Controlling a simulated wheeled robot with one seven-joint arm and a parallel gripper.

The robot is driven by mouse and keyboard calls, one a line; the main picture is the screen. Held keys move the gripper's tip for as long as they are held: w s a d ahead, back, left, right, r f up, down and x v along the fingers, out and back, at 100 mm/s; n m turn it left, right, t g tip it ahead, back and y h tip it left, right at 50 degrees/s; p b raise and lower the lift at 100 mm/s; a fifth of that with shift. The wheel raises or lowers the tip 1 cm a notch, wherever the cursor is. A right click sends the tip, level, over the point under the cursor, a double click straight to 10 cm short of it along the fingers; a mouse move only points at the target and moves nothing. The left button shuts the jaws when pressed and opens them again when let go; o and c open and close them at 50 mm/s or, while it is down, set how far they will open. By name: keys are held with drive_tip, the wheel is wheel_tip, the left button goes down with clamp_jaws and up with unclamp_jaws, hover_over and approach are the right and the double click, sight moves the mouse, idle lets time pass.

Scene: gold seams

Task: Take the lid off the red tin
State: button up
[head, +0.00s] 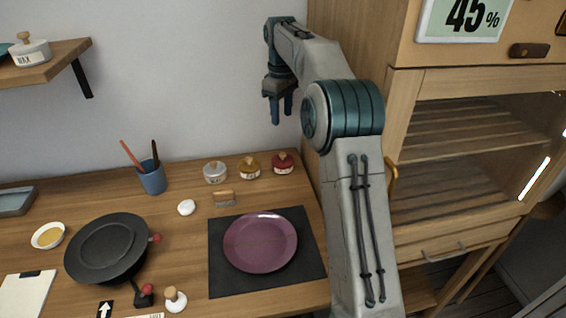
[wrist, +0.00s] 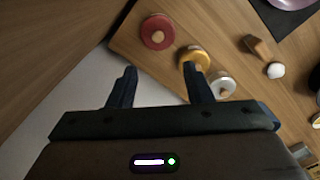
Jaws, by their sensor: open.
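The red tin (head: 283,166) stands at the back right of the wooden bench, near the tall cabinet, with its lid on and a pale knob on top. In the wrist view the red tin (wrist: 157,33) shows from above, beyond my fingertips and between their lines. My gripper (head: 281,108) is open and empty, pointing down, well above the bench near the wall. In the wrist view my gripper (wrist: 160,75) has its two dark fingers spread apart, touching nothing.
A yellow tin (head: 249,169) and a white tin (head: 215,173) stand in a row left of the red tin. A purple plate (head: 260,243) rests on a dark mat (head: 222,286). The cabinet (head: 400,150) rises close on the right.

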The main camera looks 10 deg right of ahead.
sight(283, 154)
wheel_tip(283, 154, down, 14)
drive_tip(key=shift+w+d+b, duration=0.15)
drive_tip(key=shift+b, duration=0.35)
clamp_jaws()
